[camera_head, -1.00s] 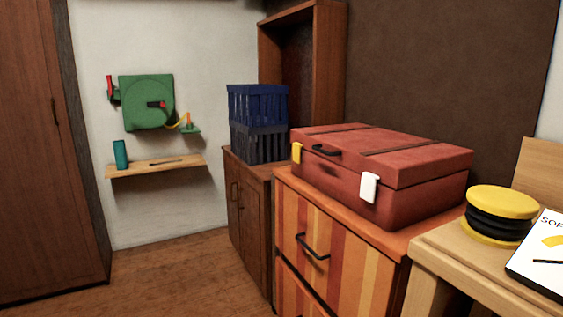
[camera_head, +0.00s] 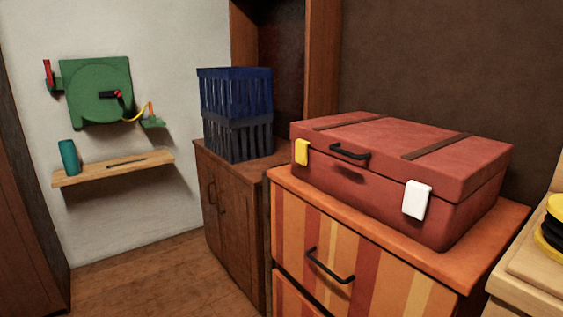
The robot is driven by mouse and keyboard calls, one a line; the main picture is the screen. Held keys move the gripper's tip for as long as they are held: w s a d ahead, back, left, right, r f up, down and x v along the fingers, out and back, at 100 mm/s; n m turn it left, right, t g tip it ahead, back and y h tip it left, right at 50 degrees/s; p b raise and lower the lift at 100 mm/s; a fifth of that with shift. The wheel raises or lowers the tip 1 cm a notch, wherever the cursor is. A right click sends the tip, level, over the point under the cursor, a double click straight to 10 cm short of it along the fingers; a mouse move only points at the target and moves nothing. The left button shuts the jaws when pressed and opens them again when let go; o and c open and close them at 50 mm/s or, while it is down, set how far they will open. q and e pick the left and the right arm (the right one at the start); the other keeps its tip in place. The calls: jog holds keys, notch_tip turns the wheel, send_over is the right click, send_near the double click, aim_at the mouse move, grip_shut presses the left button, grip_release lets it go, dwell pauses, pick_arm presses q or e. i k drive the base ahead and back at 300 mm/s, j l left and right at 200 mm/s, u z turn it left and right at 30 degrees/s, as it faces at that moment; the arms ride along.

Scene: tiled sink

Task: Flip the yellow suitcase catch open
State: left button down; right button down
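A red-brown suitcase (camera_head: 385,185) lies closed on top of a striped orange chest of drawers (camera_head: 375,258). Its yellow catch (camera_head: 302,152) is at the left end of the front face, across the lid seam, and looks folded down. A white catch (camera_head: 417,200) hangs at the right end of the front face. A dark handle (camera_head: 349,152) sits between the two catches. Neither of my grippers shows in the head view.
Blue and dark crates (camera_head: 237,113) are stacked on a brown cabinet (camera_head: 232,215) left of the chest. A wooden wall shelf (camera_head: 115,169) holds a teal cylinder (camera_head: 69,157) below a green wall device (camera_head: 97,91). A light wooden table (camera_head: 525,285) stands at right. Floor (camera_head: 165,278) shows clear at lower left.

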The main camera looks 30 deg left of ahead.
aim_at(301, 145)
jog(key=i+j, duration=0.15)
jog(key=j, duration=0.2)
jog(key=i+j+z, duration=0.1)
jog(key=j, duration=0.25)
jog(key=i+j, duration=0.2)
jog(key=j, duration=0.2)
jog(key=i+j, duration=0.3)
jog(key=i+z, duration=0.05)
jog(key=i, duration=0.05)
